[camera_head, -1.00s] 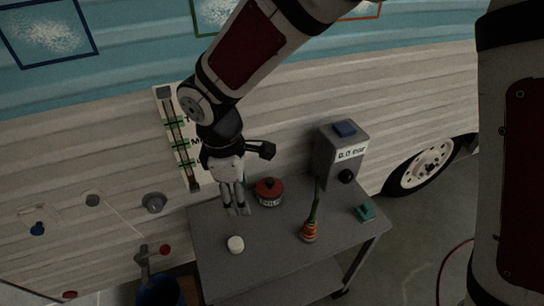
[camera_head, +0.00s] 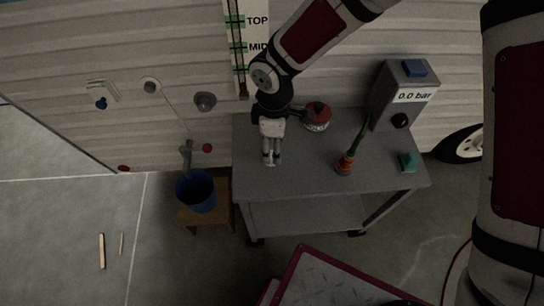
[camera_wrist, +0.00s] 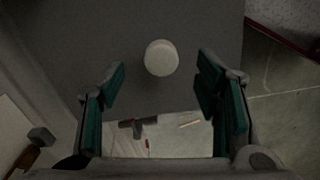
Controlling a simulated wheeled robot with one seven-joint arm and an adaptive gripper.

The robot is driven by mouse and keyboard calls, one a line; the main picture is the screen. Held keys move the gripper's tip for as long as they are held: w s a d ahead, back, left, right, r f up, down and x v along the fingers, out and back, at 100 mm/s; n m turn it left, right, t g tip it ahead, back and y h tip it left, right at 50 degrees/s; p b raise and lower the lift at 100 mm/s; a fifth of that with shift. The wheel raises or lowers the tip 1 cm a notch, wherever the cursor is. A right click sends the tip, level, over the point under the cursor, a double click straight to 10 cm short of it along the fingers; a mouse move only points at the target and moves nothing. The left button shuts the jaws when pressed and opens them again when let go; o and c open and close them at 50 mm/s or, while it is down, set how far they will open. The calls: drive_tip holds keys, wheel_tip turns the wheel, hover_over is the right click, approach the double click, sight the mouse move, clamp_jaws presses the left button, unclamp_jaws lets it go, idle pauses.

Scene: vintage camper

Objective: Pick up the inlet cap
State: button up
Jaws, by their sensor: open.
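A round white cap, which looks like the inlet cap (camera_wrist: 161,57), lies on the dark grey top of the cart (camera_head: 310,178). In the wrist view it sits above centre, ahead of the gap between the fingers. In the head view my gripper hides it. My gripper (camera_head: 271,162) points down over the left part of the cart top. In the wrist view its green-padded fingers (camera_wrist: 160,88) are spread apart with nothing between them. The cap is apart from both fingers.
A red-lidded pot (camera_head: 317,117) stands just behind my gripper. An orange-based green hose (camera_head: 345,162), a teal block (camera_head: 408,162) and a gauge box (camera_head: 404,95) are to the right. A blue bucket (camera_head: 196,192) stands on a stool at left.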

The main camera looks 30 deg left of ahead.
sight(272, 155)
drive_tip(key=shift+s+a+f, duration=0.1)
drive_tip(key=shift+f, duration=2.55)
drive_tip(key=c, duration=1.2)
